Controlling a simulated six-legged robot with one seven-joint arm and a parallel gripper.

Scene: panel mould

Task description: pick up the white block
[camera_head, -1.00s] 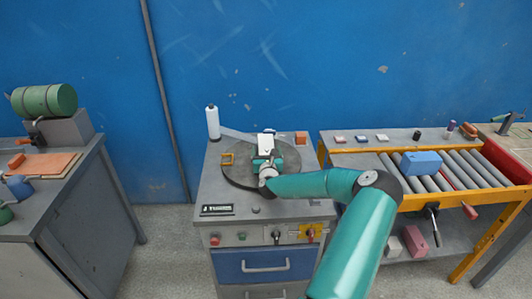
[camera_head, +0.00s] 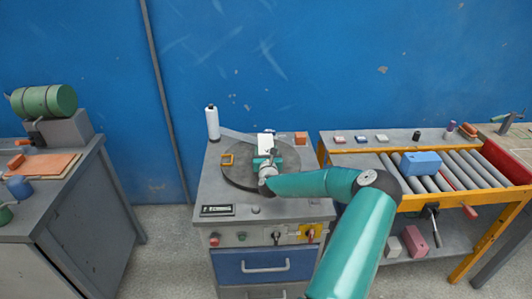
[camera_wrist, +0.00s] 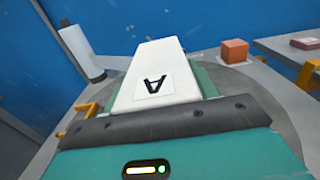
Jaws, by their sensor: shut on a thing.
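The white block (camera_wrist: 157,72) carries a label with a black letter A, seen in the wrist view. It stands over the round dark turntable (camera_head: 235,178) on the grey cabinet. In the head view the white block (camera_head: 265,141) shows at the end of my teal arm. My gripper (camera_head: 266,160) is shut on the white block. The dark edge of my gripper hides the block's near end in the wrist view. I cannot tell whether the block touches the turntable.
On the cabinet are a white bottle (camera_head: 212,123), a yellow square frame (camera_head: 227,159) and an orange block (camera_head: 301,138). At right a roller conveyor (camera_head: 470,168) bears a blue block (camera_head: 421,163). A workbench (camera_head: 88,165) with a green cylinder (camera_head: 45,100) stands at left.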

